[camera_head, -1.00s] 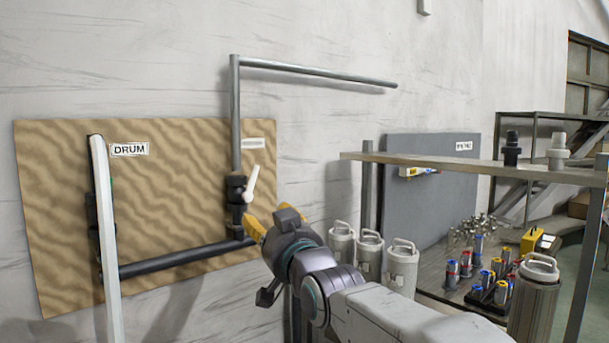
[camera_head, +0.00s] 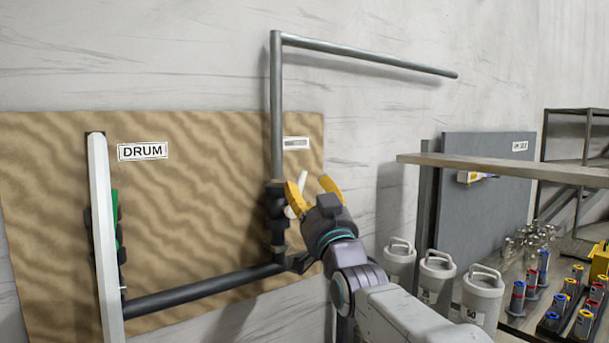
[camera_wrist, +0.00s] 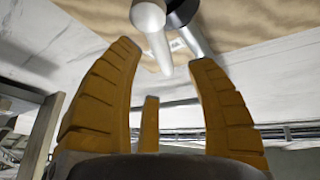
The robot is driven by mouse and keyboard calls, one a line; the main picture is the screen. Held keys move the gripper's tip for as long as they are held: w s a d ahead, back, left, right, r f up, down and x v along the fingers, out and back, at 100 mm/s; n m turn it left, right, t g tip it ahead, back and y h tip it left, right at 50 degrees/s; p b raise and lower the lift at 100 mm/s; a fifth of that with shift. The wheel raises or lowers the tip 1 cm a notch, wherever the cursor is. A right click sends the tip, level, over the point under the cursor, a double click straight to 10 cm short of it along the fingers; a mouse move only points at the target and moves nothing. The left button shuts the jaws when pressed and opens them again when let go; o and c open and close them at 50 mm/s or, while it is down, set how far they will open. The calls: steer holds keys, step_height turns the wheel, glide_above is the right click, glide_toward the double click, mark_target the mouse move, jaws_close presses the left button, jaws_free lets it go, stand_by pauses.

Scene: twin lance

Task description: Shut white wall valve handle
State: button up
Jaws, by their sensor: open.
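The white valve handle (camera_head: 302,184) sticks up, slightly tilted, from a black valve body (camera_head: 275,210) on the pipe at the right part of the wooden board. My gripper (camera_head: 314,186) is open, its yellow fingers at the handle in the head view and hiding its lower part. In the wrist view, the white handle (camera_wrist: 158,45) shows beyond and between the spread fingertips (camera_wrist: 165,55). No finger is seen closed on it; contact cannot be told.
A grey pipe (camera_head: 277,110) rises from the valve and bends right. A dark pipe (camera_head: 200,290) runs low across the board (camera_head: 200,210). A white upright bar (camera_head: 103,240) stands at left by the DRUM label (camera_head: 142,151). A shelf (camera_head: 500,168) and grey canisters (camera_head: 437,278) stand right.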

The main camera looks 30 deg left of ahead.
mark_target(303, 185)
steer(key=shift+p+x, duration=1.3)
steer(key=shift+x, duration=0.85)
steer(key=shift+c, duration=0.2)
jaws_close()
